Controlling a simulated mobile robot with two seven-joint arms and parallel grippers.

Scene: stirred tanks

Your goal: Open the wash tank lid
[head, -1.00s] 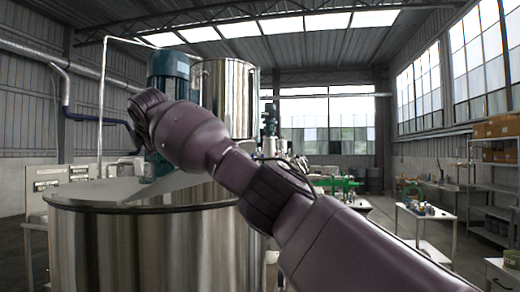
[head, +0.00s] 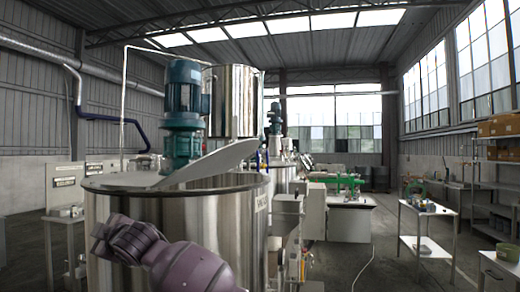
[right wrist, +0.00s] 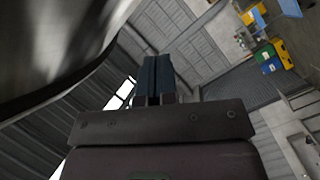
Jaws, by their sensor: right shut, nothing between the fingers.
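The steel wash tank (head: 185,215) stands upright at the left-centre of the head view, with part of a label on its right side. Its lid has a flat part (head: 115,183) on the rim and a grey flap (head: 215,158) tilted up beside the teal motor (head: 183,110). My right arm comes up from the bottom in front of the tank wall, below the rim; its fingertips cannot be made out there. In the right wrist view my right gripper (right wrist: 157,62) is shut and empty, with shiny curved metal (right wrist: 55,40) at upper left. My left gripper is not in view.
A taller steel tank (head: 231,100) stands behind. Grey boxes and pipework (head: 300,220) stand close to the wash tank's right. A white table (head: 428,210) stands farther right.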

